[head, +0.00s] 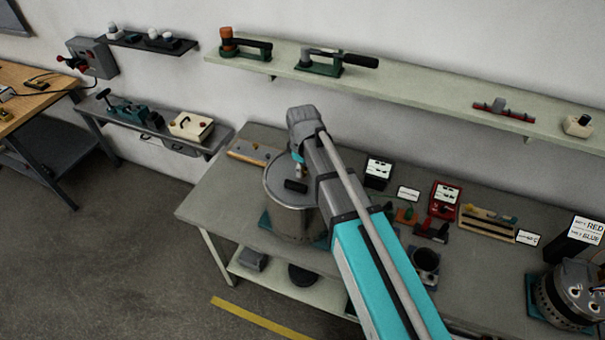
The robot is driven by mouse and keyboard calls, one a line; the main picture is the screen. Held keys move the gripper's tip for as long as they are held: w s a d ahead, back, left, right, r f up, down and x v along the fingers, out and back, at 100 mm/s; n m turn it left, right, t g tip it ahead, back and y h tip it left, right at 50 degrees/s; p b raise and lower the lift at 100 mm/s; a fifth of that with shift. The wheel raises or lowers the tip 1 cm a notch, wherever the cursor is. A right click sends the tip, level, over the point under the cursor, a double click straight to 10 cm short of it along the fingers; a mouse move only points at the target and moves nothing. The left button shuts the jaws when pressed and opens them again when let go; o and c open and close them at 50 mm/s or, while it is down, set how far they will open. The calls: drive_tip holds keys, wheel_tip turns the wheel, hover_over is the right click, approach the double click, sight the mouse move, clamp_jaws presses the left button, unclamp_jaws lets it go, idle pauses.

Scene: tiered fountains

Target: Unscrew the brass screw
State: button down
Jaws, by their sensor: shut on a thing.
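A round metal drum (295,215) with a flat lid stands on the left part of the grey bench, with a black handle (296,186) on its lid. My arm reaches over the bench, and my gripper (298,170) points down at the back part of the lid, behind the handle. It is small in the head view and partly covered by my wrist. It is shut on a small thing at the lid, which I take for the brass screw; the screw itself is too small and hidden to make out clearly.
A tan board (252,152) lies behind the drum on the left. Signs, a red box (444,200), a dark cup (425,263) and a second drum (565,297) stand to the right. A wall shelf (420,88) with tools runs above. The bench's front left corner is clear.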

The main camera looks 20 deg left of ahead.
drive_tip(key=shift+r+p, duration=1.05)
drive_tip(key=shift+p, duration=0.05)
idle(1.3)
drive_tip(key=shift+r+p, duration=1.05)
drive_tip(key=shift+r, duration=0.1)
drive_tip(key=shift+s, duration=0.1)
